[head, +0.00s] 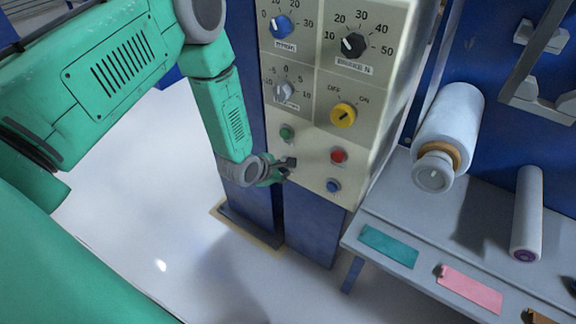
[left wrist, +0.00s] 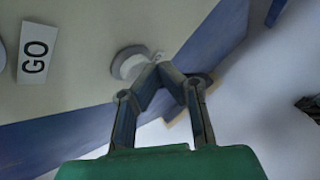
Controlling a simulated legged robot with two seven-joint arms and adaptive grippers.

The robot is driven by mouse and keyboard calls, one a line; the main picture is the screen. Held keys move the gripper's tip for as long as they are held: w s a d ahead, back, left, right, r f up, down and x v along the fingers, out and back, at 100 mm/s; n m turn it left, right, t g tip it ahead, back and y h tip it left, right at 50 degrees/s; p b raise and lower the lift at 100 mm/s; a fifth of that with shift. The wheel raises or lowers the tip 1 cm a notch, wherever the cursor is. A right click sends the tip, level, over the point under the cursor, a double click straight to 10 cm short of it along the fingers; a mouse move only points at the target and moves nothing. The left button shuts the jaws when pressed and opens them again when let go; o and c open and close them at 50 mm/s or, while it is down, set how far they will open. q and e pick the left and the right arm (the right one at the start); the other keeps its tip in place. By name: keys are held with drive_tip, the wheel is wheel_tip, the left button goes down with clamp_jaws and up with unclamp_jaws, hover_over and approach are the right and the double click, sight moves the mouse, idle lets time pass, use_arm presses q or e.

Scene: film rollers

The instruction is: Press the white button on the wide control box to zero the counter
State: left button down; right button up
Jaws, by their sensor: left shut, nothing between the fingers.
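The wide control box (head: 310,150) is a cream panel with knobs and buttons. A round whitish button (left wrist: 130,62) shows on its face in the left wrist view, with part of its edge behind my fingers. In the head view that button is hidden behind my left gripper. My left gripper (head: 288,165) is shut and empty at the lower left of the panel, below the green button (head: 287,133). In the left wrist view its fingertips (left wrist: 165,74) overlap the right side of the whitish button; I cannot tell whether they touch it. My right gripper is out of view.
A red button (head: 338,156) and a blue button (head: 334,186) sit right of my gripper. Several knobs, one yellow (head: 343,115), are above. A "GO" label (left wrist: 37,52) is on the panel. At right, a grey bench (head: 400,210) stands below a white roller (head: 448,125).

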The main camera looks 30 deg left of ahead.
use_arm(q)
drive_tip(key=shift+w+a, duration=0.2)
drive_tip(key=shift+a, duration=0.05)
drive_tip(key=shift+w+d, duration=0.1)
drive_tip(key=shift+d, duration=0.1)
drive_tip(key=shift+w+a+f, duration=0.15)
drive_tip(key=shift+w+a, duration=0.15)
drive_tip(key=shift+a, duration=0.2)
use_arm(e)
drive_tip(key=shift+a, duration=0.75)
use_arm(q)
drive_tip(key=shift+d, duration=0.4)
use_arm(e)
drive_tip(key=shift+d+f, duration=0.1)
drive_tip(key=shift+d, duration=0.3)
use_arm(q)
drive_tip(key=shift+s+a+f, duration=0.1)
drive_tip(key=shift+s+a, duration=0.7)
drive_tip(key=shift+s, duration=0.05)
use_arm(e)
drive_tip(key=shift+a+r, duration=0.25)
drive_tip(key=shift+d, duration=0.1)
